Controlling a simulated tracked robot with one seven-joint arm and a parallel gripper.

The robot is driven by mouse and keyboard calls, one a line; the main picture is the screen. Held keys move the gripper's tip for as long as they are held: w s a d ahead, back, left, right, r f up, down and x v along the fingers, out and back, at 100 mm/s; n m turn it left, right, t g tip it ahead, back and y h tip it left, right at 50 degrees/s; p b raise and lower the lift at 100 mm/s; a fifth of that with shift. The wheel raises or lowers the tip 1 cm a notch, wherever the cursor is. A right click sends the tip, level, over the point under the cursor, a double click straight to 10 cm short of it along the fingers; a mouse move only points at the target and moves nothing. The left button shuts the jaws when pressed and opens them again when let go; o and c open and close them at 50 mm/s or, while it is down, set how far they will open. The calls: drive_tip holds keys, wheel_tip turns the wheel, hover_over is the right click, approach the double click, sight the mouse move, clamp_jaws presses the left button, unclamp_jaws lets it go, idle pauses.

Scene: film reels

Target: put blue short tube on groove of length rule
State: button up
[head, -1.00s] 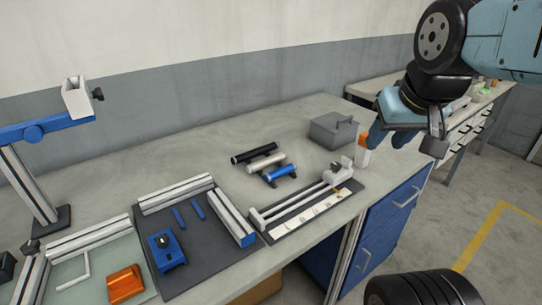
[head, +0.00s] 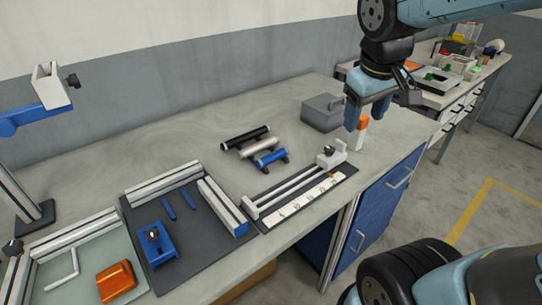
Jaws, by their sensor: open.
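The blue short tube (head: 270,157) lies on a small dark rack on the bench, in front of a white tube (head: 259,147) and a longer black tube (head: 245,137). The length rule (head: 300,195) lies near the bench's front edge, with two rails, a white end block, a grey-white slider at its right end and a pale scale strip on a dark base. Its groove is too small to make out clearly. My gripper (head: 364,118) is open and empty, pointing down above the bench, to the right of the tubes and above the length rule's right end.
A dark mat (head: 205,248) with metal rails and a blue fixture (head: 158,245) lies left. An orange block (head: 116,281) is at the front left. A blue-headed stand (head: 30,115) rises far left.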

drive_tip(key=w+a+f+n+g+h, duration=0.2)
drive_tip(key=w+a+f+n+h, duration=0.1)
drive_tip(key=w+a+f+n, duration=0.3)
drive_tip(key=n+t+h, duration=0.6)
drive_tip(key=n+h, duration=0.1)
drive_tip(key=n, duration=0.8)
approach(266, 157)
drive_tip(key=shift+s+v, duration=0.25)
drive_tip(key=shift+v, duration=0.9)
drive_tip(key=shift+f+t, duration=0.2)
drive_tip(key=shift+t, duration=0.1)
drive_tip(key=shift+w+d+f, duration=0.2)
drive_tip(key=shift+w+d, duration=0.05)
drive_tip(key=shift+d, duration=0.1)
drive_tip(key=x, duration=1.2)
drive_tip(key=shift+w+d+f, duration=0.15)
drive_tip(key=shift+w+d, duration=0.05)
drive_tip(key=shift+d, duration=0.05)
clamp_jaws()
